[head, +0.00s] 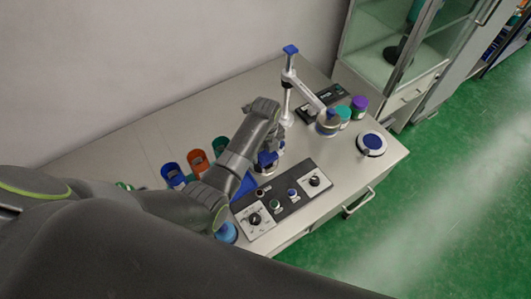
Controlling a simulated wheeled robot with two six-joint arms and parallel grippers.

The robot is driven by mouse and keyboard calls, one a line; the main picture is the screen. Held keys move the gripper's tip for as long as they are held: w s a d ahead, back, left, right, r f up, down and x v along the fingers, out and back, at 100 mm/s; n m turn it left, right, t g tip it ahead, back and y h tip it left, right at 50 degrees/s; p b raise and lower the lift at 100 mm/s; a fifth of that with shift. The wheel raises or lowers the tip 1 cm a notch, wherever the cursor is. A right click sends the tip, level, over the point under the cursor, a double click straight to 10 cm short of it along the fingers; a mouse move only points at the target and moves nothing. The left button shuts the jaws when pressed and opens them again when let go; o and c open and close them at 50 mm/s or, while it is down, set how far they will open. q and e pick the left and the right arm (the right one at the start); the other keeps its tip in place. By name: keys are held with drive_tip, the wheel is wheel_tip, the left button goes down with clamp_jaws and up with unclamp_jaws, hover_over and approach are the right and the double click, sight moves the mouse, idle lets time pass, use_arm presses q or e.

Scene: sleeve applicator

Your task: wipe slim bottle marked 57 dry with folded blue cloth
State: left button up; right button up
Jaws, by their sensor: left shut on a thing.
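My left gripper (267,163) is low over the middle of the worktop, shut on a small blue thing. I cannot tell whether that is the folded blue cloth or part of a bottle. A flat blue patch (243,188) shows beside it, partly hidden by my arm; I cannot tell if it is cloth. Left of my arm stand a blue container (172,174), an orange one (198,160) and a green one (221,145). No mark 57 is legible. My right gripper is not in view.
A control panel (285,196) with knobs lies at the front edge. Behind stands a white post with a jointed arm (307,94). Teal (343,113) and purple (359,104) lidded jars and a round blue-topped device (372,143) are at right.

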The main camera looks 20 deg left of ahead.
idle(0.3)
use_arm(q)
drive_tip(key=shift+f+b, duration=0.3)
drive_tip(key=shift+f, duration=0.15)
drive_tip(key=shift+f+b, duration=1.05)
drive_tip(key=shift+f, duration=0.9)
drive_tip(key=shift+r, duration=0.15)
wheel_tip(320, 180, up, 2)
drive_tip(key=p, duration=0.2)
drive_tip(key=shift+r+p, duration=0.15)
drive_tip(key=shift+p, duration=0.25)
drive_tip(key=shift+r, duration=1.15)
drive_tip(key=shift+f, duration=0.1)
